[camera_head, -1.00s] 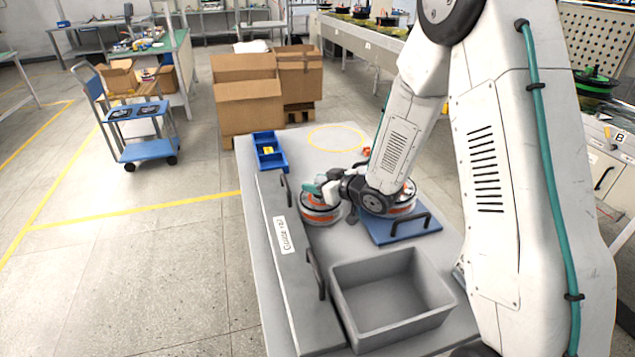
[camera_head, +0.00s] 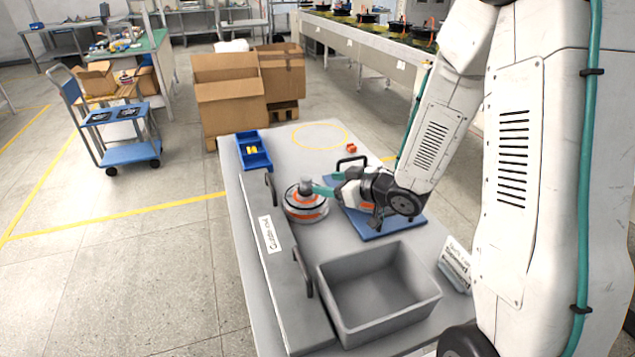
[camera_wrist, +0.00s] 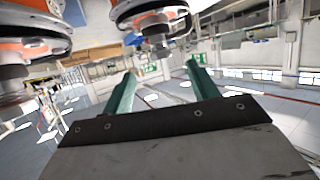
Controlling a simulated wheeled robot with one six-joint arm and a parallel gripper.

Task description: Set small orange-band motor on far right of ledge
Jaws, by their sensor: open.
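An orange-band motor (camera_head: 306,204), pale with a grey shaft on top, stands upright on the grey table beside a long grey raised rail (camera_head: 272,262). A second orange-banded motor is mostly hidden behind my arm at the blue board (camera_head: 380,224). My gripper (camera_head: 322,189) has teal fingers close to the first motor's shaft; whether they touch it I cannot tell. In the wrist view my gripper (camera_wrist: 160,72) is open with nothing between the fingers. Two orange-band motors show there, one at upper left (camera_wrist: 32,45) and one at top middle (camera_wrist: 152,18). I cannot tell which is smaller.
A grey open bin (camera_head: 380,335) stands at the table's near end. The rail and board carry black handles. A blue bin (camera_head: 253,150) with yellow items sits at the far left corner. A yellow circle (camera_head: 320,136) marks clear table at the far end.

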